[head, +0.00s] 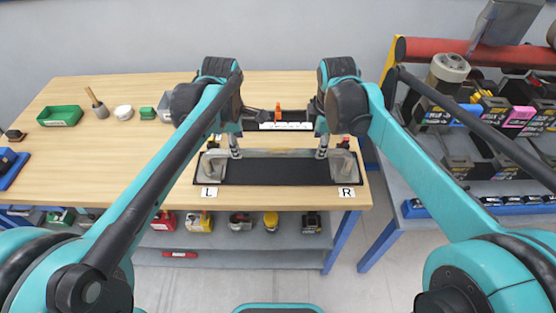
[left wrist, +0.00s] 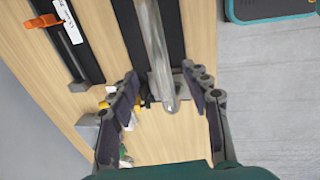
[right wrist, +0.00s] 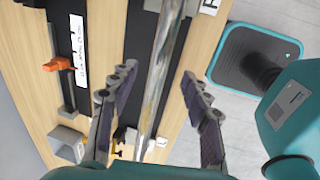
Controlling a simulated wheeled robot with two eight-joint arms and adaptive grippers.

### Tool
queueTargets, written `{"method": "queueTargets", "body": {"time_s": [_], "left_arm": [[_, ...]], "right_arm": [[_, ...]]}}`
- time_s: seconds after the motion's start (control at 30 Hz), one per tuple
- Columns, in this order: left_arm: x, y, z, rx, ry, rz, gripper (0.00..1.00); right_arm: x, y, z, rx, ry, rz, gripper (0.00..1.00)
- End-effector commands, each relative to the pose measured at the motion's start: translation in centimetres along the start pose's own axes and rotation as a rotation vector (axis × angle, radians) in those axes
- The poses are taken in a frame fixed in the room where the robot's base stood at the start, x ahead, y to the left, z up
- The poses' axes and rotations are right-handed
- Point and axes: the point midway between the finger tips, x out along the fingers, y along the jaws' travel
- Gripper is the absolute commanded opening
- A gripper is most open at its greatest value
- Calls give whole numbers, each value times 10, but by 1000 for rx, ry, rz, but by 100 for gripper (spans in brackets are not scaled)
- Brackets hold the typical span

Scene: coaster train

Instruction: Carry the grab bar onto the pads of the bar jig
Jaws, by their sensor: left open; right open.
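The grab bar (head: 280,153) is a long grey metal bar with downturned ends. It lies left to right over a black mat (head: 280,173) labelled L and R. My left gripper (head: 236,154) and right gripper (head: 322,154) point down at it near its two ends. Both are open. In the left wrist view the bar (left wrist: 155,45) runs between the spread fingers; in the right wrist view the bar (right wrist: 160,70) does too. Behind it, a dark rail with an orange clamp (head: 278,112) and a white scale strip looks like the bar jig. I cannot make out its pads.
A green tray (head: 60,116), a mallet (head: 97,103) and a white round item (head: 124,112) stand on the table's left. A shelf below (head: 180,240) holds several items. A crowded rack (head: 470,150) stands at right. The wood left of the mat is clear.

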Motion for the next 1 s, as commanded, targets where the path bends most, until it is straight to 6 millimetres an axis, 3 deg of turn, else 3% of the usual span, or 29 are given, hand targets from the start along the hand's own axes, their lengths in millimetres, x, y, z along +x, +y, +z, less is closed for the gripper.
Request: {"method": "queueTargets", "body": {"time_s": [0.4, 0.8, 1.0], "left_arm": [[58, 0, 0, 0, 0, 0, 48], [65, 0, 0, 1, 0, 0, 48], [65, 0, 0, 1, 0, 1, 0]], "right_arm": [[58, 0, 0, 1, 0, 1, 48], [65, 0, 0, 1, 0, 1, 48], [65, 0, 0, 1, 0, 1, 0]]}}
